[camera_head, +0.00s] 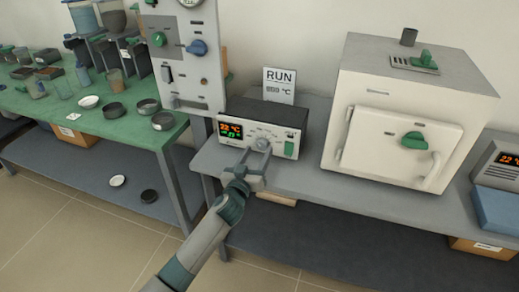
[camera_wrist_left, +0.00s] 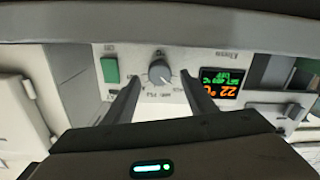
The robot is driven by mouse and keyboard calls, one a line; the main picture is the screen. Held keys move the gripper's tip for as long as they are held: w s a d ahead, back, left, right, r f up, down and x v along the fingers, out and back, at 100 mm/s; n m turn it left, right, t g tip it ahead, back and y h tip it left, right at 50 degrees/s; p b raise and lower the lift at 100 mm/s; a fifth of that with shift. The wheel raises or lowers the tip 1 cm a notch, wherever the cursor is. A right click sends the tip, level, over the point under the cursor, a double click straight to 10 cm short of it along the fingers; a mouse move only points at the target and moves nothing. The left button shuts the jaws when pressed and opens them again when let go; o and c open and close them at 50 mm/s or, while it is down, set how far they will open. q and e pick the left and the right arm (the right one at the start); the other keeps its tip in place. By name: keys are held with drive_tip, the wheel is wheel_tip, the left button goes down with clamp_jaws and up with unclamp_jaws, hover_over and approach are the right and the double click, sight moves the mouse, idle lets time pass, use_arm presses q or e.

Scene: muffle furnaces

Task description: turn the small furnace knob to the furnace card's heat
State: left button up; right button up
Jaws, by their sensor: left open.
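The small furnace controller (camera_head: 258,127) is a grey box with a white front on the grey bench. Its round grey knob (camera_head: 263,144) sits mid-panel and also shows in the left wrist view (camera_wrist_left: 160,72). My left gripper (camera_head: 259,151) is open, its two fingers pointing at the panel on either side of the knob, with gaps visible in the wrist view. The display (camera_wrist_left: 221,88) shows 22 °C in orange above smaller green text, upside down in the wrist view. The RUN card (camera_head: 279,84) stands behind the box; its °C figure looks like 800 but is small. My right gripper is out of view.
A green switch (camera_wrist_left: 110,70) is on the panel beside the knob. A large white furnace (camera_head: 391,120) with a green handle stands right of the box. A grey upright panel (camera_head: 190,60) rises at the left, by a green table (camera_head: 100,122) with dishes.

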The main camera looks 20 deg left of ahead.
sight(262, 145)
use_arm(q)
drive_tip(key=shift+w, duration=1.3)
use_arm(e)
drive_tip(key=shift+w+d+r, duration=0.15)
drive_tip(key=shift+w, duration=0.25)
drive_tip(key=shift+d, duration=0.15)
use_arm(q)
drive_tip(key=c, duration=0.9)
drive_tip(key=shift+c, duration=0.7)
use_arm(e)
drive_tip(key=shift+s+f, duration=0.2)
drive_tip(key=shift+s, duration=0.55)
